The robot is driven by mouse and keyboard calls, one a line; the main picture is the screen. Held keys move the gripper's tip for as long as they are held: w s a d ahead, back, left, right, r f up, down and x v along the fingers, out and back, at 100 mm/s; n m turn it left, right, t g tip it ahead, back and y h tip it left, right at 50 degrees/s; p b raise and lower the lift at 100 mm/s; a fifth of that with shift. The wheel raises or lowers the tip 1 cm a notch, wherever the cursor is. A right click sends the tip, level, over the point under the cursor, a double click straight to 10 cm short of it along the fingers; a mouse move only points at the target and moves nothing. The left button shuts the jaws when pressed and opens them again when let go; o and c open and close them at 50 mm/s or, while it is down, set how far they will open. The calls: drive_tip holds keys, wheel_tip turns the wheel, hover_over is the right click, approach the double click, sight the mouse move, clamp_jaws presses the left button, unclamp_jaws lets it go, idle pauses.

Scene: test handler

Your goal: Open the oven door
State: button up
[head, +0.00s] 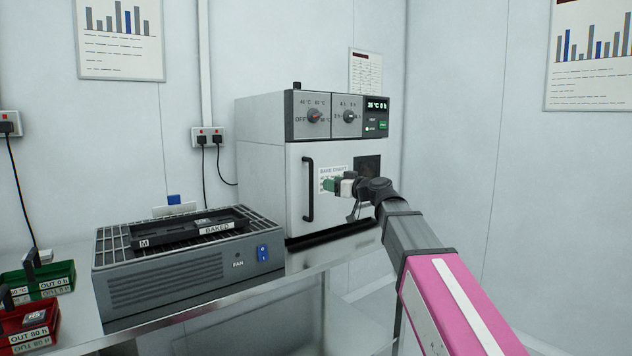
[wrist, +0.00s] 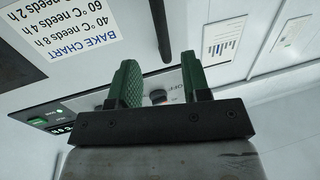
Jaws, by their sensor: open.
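The white oven (head: 262,165) stands on the bench with its door (head: 296,213) shut. A black vertical bar handle (head: 308,190) is on the left side of the door; its end also shows in the wrist view (wrist: 160,28). My gripper (head: 329,185) is in front of the door, to the right of the handle in the head view, over part of the bake chart (head: 333,171). In the wrist view my gripper (wrist: 160,70) has its green fingers apart with nothing held between them. The handle shows beyond the fingertips, apart from them.
The oven's control panel (head: 322,133) has two knobs and a display. Green (head: 40,277) and red (head: 32,325) bins are at far left. Free room lies in front of the door.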

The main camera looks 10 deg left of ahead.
drive_tip(key=x, duration=1)
drive_tip(key=shift+a+f, duration=0.1)
clamp_jaws()
